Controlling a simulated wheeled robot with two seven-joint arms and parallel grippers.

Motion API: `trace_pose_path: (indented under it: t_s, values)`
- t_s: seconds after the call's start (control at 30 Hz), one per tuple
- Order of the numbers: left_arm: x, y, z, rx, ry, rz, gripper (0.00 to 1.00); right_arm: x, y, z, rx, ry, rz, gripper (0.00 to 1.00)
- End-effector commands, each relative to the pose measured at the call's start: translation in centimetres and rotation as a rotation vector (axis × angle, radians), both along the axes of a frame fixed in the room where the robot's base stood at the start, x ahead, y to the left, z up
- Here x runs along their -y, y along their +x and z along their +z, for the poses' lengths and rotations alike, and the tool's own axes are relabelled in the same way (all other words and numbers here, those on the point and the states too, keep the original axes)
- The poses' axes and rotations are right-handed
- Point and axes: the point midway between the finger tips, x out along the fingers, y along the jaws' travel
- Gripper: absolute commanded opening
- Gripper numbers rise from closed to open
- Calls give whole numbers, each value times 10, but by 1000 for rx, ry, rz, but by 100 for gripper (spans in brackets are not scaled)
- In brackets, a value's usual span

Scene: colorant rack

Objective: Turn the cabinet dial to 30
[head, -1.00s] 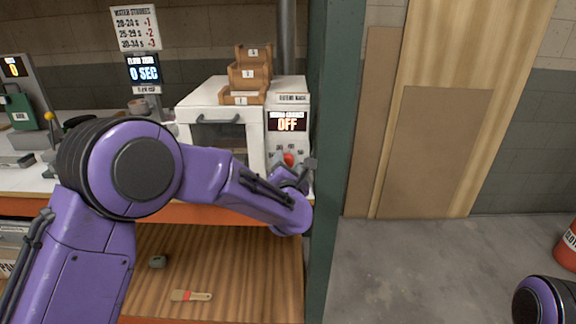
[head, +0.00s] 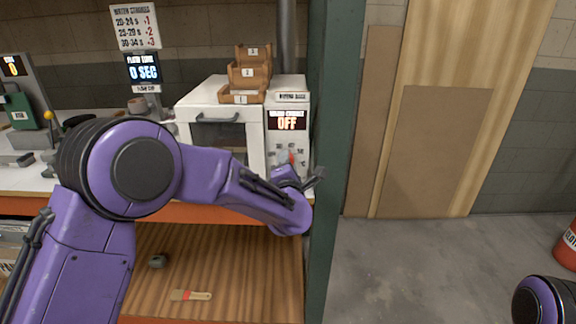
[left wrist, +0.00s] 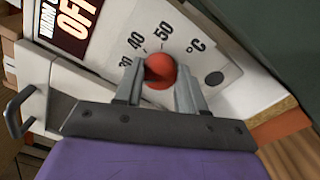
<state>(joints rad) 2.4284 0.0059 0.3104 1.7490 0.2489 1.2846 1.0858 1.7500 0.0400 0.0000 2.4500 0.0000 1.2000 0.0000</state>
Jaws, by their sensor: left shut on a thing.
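The white cabinet (head: 219,151) stands on the workbench with a control panel on its right side. Its display (head: 287,121) reads OFF. The red dial (head: 291,157) sits below the display and also shows in the left wrist view (left wrist: 160,69). Printed marks 30, 40, 50 and °C lie around it. My left gripper (left wrist: 160,82) has one finger on each side of the dial and is shut on it. In the head view my left wrist hides the panel's lower part. I cannot read the dial's pointer. My right gripper is out of view.
Small wooden trays (head: 240,94) are stacked on top of the cabinet. A green post (head: 335,160) stands close to the right of the panel. A cabinet door handle (head: 218,118) is at the left.

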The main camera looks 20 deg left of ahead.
Motion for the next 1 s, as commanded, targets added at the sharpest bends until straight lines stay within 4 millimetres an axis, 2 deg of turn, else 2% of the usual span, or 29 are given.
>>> trace_pose_path:
  t_s: [0.2, 0.5, 1.0]
  values:
    - [0, 0, 0, -47, 161, 1, 9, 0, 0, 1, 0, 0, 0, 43]
    - [-1, 0, -1, -90, 311, 2, 9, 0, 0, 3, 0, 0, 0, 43]
    - [-1, 0, -1, -105, 364, 2, 9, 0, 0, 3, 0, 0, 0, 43]
